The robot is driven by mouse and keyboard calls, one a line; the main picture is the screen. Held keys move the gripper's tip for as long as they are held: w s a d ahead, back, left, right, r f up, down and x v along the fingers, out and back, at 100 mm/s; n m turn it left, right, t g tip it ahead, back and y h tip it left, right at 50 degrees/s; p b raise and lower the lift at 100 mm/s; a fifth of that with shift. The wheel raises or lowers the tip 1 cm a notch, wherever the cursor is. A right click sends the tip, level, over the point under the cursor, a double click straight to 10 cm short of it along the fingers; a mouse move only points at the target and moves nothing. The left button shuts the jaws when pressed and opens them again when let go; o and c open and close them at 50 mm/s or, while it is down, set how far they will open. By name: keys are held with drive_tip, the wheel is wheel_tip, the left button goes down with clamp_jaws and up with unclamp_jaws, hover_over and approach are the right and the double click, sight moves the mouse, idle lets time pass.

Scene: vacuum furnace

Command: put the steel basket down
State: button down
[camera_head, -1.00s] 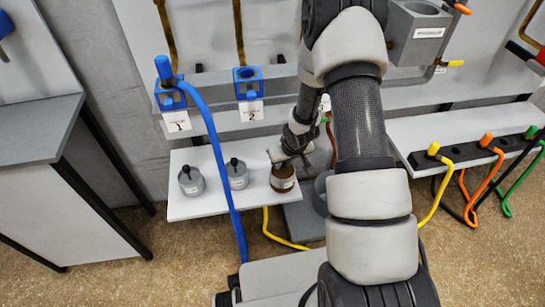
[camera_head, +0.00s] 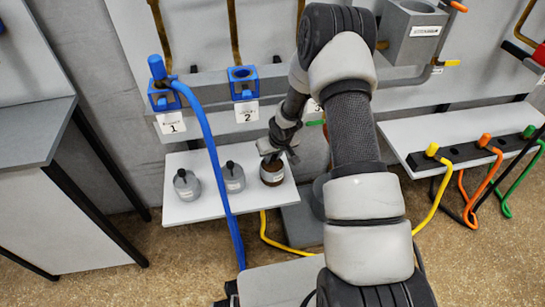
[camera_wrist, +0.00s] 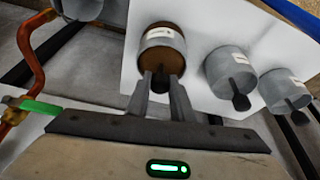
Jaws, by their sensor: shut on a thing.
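The thing in my gripper (camera_head: 272,156) is a small canister (camera_head: 272,177) with a brown top, a grey lower body and a white label; I take it for the steel basket. In the wrist view my gripper (camera_wrist: 161,84) has its two fingers close on either side of the canister's dark top knob, and the canister (camera_wrist: 160,48) hangs or stands beyond the fingertips. It is upright over the right part of the white shelf (camera_head: 200,212). I cannot tell whether its base touches the shelf.
Two grey canisters with black knobs, the left one (camera_head: 187,185) and the middle one (camera_head: 233,178), stand on the same shelf to the left. Blue sockets (camera_head: 243,82) with numbered tags are above, behind the shelf.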

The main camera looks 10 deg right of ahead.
drive_tip(key=shift+f, duration=0.2)
drive_tip(key=c, duration=1.5)
unclamp_jaws()
drive_tip(key=shift+c, duration=0.2)
drive_tip(key=shift+r, duration=0.3)
drive_tip(key=p+v, duration=0.3)
drive_tip(key=v, duration=0.8)
drive_tip(key=shift+s+r, duration=0.15)
drive_tip(key=shift+r, duration=0.25)
